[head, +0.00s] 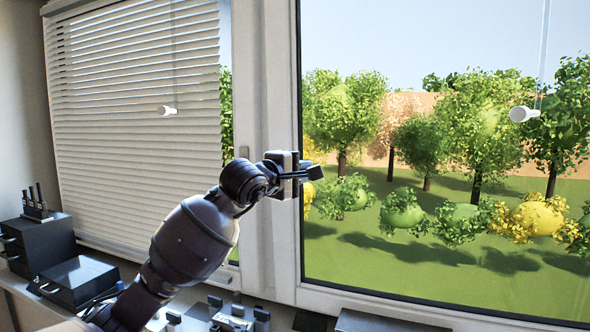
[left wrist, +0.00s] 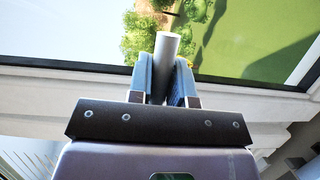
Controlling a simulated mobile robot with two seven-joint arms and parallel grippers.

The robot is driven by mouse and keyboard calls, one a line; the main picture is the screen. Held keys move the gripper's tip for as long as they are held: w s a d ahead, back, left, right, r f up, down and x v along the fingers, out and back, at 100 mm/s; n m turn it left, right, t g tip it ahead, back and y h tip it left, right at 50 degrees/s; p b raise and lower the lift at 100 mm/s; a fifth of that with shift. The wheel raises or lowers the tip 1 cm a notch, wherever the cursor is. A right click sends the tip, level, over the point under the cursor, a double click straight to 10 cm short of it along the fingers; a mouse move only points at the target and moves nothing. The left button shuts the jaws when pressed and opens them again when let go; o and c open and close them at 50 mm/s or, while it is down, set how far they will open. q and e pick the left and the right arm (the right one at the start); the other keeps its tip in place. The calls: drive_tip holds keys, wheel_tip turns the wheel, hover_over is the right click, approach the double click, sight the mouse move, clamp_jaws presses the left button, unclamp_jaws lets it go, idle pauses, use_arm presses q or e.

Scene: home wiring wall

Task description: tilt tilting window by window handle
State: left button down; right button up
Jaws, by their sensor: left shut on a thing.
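The tilting window has a white frame (head: 284,235) and a large glass pane, and fills the right of the head view. Its dark inner edge (left wrist: 250,82) crosses the left wrist view. My left gripper (head: 309,171) is at the frame's left upright. In the left wrist view its two blue-padded fingers (left wrist: 166,82) are shut on a grey, round bar, the window handle (left wrist: 168,46). The handle sticks out between the fingers. In the head view my gripper mostly hides the handle. I cannot tell whether the window is tilted. My right gripper is not in view.
White blinds (head: 135,120) cover the window to the left. White pull knobs hang on cords, one (head: 520,114) before the right pane. Dark boxes (head: 82,282) and small items (head: 235,318) stand on the surface below. Trees and grass lie outside.

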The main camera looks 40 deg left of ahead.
use_arm(q)
drive_tip(key=shift+s+d+r, duration=0.1)
drive_tip(key=shift+s+r, duration=0.15)
drive_tip(key=shift+s, duration=0.3)
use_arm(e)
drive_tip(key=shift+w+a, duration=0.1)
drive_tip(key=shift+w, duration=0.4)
use_arm(q)
drive_tip(key=shift+s+d+b, duration=0.1)
drive_tip(key=shift+s+b, duration=0.2)
drive_tip(key=shift+b, duration=0.05)
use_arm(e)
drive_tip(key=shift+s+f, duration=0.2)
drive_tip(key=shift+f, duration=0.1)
use_arm(q)
drive_tip(key=c, duration=1.4)
unclamp_jaws()
drive_tip(key=o, duration=0.5)
drive_tip(key=shift+s+r, duration=0.1)
drive_tip(key=shift+s, duration=0.15)
drive_tip(key=shift+c, duration=0.2)
drive_tip(key=shift+w, duration=0.1)
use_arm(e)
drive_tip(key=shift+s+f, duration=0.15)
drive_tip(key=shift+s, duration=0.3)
use_arm(q)
drive_tip(key=shift+f, duration=0.2)
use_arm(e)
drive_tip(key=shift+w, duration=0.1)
